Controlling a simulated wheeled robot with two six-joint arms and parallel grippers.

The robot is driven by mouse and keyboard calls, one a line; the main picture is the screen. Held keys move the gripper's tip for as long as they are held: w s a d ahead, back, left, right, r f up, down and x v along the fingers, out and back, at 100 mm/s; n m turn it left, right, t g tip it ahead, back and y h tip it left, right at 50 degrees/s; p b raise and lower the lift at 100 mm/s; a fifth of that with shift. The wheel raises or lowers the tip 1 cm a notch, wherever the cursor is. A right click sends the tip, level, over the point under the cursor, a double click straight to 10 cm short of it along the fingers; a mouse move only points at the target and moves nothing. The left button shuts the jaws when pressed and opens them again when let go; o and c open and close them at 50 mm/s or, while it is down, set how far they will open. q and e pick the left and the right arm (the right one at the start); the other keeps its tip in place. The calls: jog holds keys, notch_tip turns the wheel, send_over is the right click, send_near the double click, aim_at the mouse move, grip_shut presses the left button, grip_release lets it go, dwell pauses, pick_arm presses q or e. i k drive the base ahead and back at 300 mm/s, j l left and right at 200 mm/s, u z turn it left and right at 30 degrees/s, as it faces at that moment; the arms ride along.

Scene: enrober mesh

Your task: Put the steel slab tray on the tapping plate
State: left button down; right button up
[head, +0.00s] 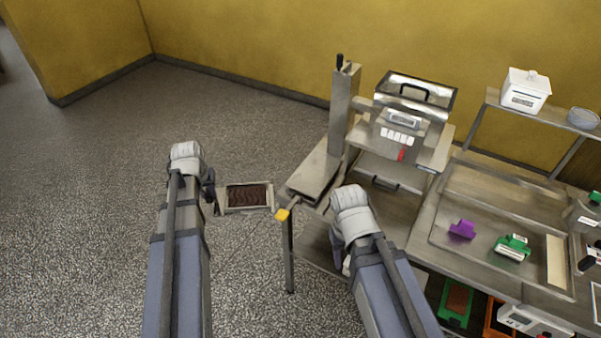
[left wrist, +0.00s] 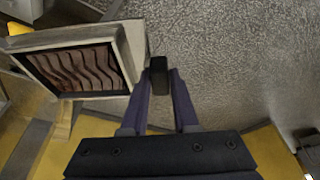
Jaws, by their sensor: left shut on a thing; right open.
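The steel slab tray (head: 223,210) is a rectangular tray with dark brown, wavy-surfaced contents. My left gripper (head: 210,188) is shut on it at its left end and holds it out over open floor. In the left wrist view the tray (left wrist: 132,38) is at upper left, and a dark block (left wrist: 158,76) at its edge sits between the fingertips. A flat steel plate (head: 314,176), which looks like the tapping plate, lies right of the tray, apart from it, and looks empty. My right gripper (head: 346,264) is open, below that plate in the picture and partly hidden by its own wrist.
A steel column (head: 343,108) rises behind the plate, beside a machine with a handled lid (head: 414,92). A yellow piece (head: 282,214) marks the plate's near corner. A bench (head: 480,210) with purple and green items is at right. The left floor is clear.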

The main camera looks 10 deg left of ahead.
aim_at(313, 174)
jog(key=l, duration=1.2)
jog(key=i+l, duration=0.15)
jog(key=i, duration=0.25)
